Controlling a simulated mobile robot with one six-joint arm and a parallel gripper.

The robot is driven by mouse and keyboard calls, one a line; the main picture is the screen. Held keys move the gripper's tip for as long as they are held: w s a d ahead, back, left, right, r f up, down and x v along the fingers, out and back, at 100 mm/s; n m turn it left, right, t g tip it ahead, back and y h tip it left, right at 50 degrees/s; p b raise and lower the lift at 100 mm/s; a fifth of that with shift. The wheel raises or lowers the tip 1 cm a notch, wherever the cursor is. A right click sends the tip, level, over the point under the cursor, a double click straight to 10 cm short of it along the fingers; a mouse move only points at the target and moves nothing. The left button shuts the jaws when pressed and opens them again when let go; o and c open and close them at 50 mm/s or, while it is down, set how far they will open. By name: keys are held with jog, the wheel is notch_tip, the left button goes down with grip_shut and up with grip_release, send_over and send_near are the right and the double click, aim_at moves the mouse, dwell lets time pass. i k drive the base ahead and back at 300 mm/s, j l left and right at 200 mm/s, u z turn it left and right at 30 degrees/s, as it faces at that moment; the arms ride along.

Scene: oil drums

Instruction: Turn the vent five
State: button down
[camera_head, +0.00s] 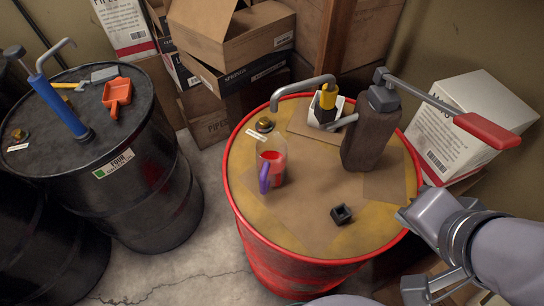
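A small brass vent cap (264,125) sits near the left back rim of the red drum (330,257), with a pale tag (257,135) beside it. No number five is readable on this drum. My gripper (422,212) is at the drum's right rim, well apart from the vent cap. Its fingertips are not clear enough to tell whether it is open or shut. Another brass cap (19,134) is on the black drum (145,205), which has a label (114,164) reading FOUR.
On the red drum stand a clear jug (271,160) with red contents and a purple handle, a dark pump bottle (370,130) with a red lever (487,131), a yellow-black pump with a curved spout (305,87), and a black square piece (341,214). Cardboard boxes (230,50) are stacked behind.

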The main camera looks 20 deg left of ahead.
aim_at(264, 121)
jog(key=u, duration=1.3)
